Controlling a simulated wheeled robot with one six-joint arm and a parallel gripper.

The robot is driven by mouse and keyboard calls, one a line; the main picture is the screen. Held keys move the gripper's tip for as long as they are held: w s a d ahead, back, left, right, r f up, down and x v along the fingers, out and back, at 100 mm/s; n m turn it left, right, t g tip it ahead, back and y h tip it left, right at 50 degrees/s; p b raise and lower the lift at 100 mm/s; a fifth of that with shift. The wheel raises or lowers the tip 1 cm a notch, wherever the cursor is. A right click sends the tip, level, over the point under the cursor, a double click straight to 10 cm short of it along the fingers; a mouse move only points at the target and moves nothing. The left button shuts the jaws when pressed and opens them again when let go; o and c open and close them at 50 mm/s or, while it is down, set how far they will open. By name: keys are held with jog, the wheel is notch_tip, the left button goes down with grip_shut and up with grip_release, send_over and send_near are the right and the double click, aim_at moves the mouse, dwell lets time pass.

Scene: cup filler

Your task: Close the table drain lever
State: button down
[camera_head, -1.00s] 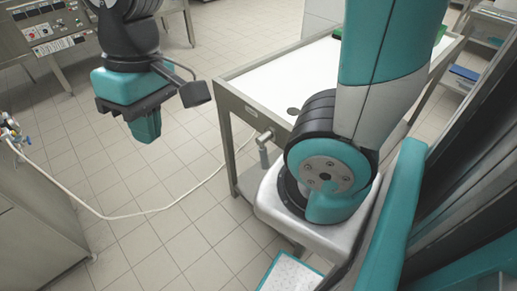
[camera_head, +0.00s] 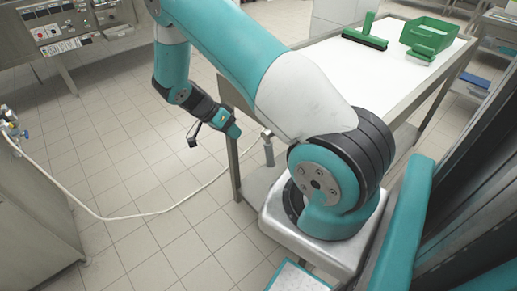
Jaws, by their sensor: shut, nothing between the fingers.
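A steel table (camera_head: 395,72) with a white top stands right of centre. Its drain fitting (camera_head: 268,148) hangs at the near left end, with a short pipe pointing down. The lever itself is too small to tell apart, so I cannot tell its position. My gripper (camera_head: 233,130) is shut and empty.
A green squeegee (camera_head: 366,36) and a green bin (camera_head: 428,36) with a brush (camera_head: 420,55) are on the table. A pale hose (camera_head: 135,216) runs across the tiled floor. A control panel machine (camera_head: 65,28) stands at the back left.

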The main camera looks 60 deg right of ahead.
aim_at(270, 154)
jog(key=s+d+f+p, duration=0.2)
jog(key=s+f, duration=0.2)
jog(key=s, duration=0.3)
jog(key=shift+s+d+f, duration=0.3)
jog(key=shift+f, duration=0.1)
jog(key=shift+s, duration=0.1)
